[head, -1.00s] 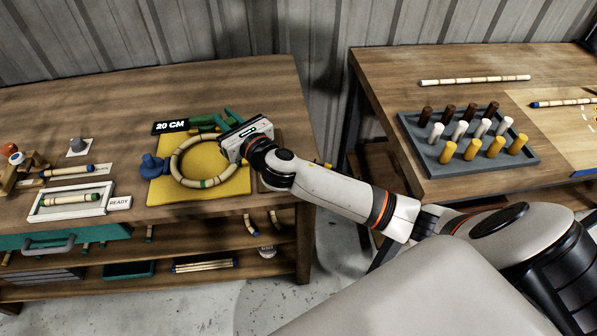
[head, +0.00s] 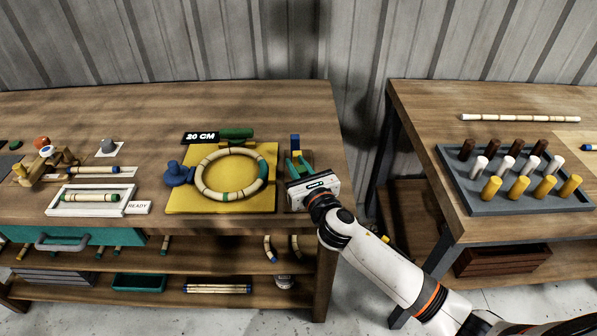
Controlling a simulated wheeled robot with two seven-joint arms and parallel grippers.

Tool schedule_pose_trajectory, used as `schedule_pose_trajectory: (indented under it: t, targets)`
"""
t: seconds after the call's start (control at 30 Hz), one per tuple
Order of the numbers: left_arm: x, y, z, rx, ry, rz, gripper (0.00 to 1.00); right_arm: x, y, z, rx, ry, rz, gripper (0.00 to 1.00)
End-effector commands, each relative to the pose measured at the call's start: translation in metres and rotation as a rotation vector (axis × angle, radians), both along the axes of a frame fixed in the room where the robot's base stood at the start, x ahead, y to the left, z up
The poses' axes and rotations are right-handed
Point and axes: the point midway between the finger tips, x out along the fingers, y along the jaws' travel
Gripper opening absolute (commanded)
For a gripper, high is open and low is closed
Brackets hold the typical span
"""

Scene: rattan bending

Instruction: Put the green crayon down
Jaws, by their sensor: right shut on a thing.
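My right gripper (head: 299,166) is over the right end of the left workbench, right of the yellow board (head: 180,203). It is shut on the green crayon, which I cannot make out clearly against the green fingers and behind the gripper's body. A blue and yellow piece (head: 295,142) shows just beyond the fingertips. Whether the crayon touches the bench or a holder cannot be told. My left gripper is not in view.
A rattan ring (head: 204,166) with green marks lies on the yellow board, beside a blue fixture (head: 177,174). A green cylinder (head: 237,133) lies behind it by the 20 CM sign (head: 201,138). A grey peg tray (head: 462,193) sits on the right bench.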

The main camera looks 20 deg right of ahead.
Motion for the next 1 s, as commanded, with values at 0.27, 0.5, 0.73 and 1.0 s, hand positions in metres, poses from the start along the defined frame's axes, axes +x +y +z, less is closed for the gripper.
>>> schedule_pose_trajectory:
  t: [0.27,0.5,0.73,1.0]
  targets:
    - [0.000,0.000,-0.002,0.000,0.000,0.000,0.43,0.000,0.000,-0.008,0.000,0.000,0.000,0.07]
    - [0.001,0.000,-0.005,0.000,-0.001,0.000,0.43,0.000,0.000,-0.012,0.000,0.000,0.000,0.30]
    - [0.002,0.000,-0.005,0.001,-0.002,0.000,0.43,0.000,0.000,-0.011,0.000,0.001,0.000,0.30]
    - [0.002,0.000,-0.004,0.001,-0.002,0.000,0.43,-0.022,-0.003,-0.010,-0.001,0.002,0.001,0.30]
